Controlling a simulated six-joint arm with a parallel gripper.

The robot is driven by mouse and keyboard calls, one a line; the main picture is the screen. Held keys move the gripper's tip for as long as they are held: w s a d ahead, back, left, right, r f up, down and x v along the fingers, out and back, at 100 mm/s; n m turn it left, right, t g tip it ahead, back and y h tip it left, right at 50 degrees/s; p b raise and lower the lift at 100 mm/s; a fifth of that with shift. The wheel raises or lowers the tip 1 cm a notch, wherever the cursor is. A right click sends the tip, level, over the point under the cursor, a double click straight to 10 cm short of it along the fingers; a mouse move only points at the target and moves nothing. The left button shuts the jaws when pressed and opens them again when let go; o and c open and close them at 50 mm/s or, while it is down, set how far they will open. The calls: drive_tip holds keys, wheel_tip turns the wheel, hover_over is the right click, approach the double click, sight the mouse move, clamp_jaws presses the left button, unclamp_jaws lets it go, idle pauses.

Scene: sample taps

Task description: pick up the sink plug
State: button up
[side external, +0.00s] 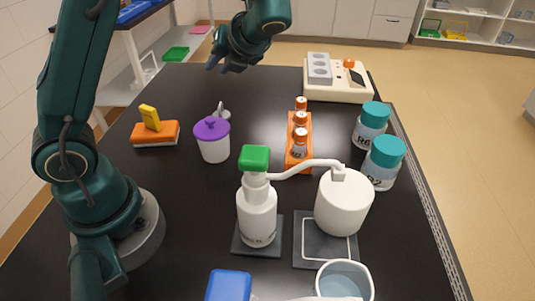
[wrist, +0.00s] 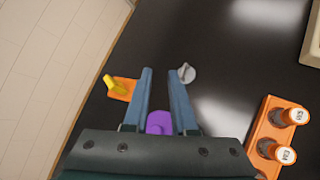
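The sink plug appears to be a small grey round piece with a raised grip. It stands on the black table behind the purple-lidded cup in the side view (side external: 222,112), which hides part of it. In the wrist view the sink plug (wrist: 188,73) lies just right of the right fingertip. My gripper (side external: 217,66) is above the far part of the table, apart from the plug. In the wrist view my gripper (wrist: 161,75) has its two fingers spread, with nothing held between them.
The purple-lidded cup (side external: 213,144) is near the plug. An orange block with a yellow handle (side external: 155,134) is to its left, and an orange vial rack (side external: 291,156) to its right. A pump bottle (side external: 257,210), white tank (side external: 342,205) and teal-capped jars (side external: 370,127) stand nearer or right.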

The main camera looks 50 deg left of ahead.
drive_tip(key=w+a+f+m+y, duration=0.1)
drive_tip(key=w+f+m+y, duration=0.1)
drive_tip(key=w+f+m, duration=0.3)
drive_tip(key=g+y, duration=0.1)
approach(221, 105)
drive_tip(key=a, duration=0.1)
drive_tip(key=a+f, duration=0.1)
drive_tip(key=shift+a+m, duration=0.3)
drive_tip(key=shift+a, duration=0.1)
drive_tip(key=shift+s+a+f, duration=0.1)
drive_tip(key=shift+a+f, duration=0.1)
drive_tip(key=shift+x, duration=2.3)
clamp_jaws()
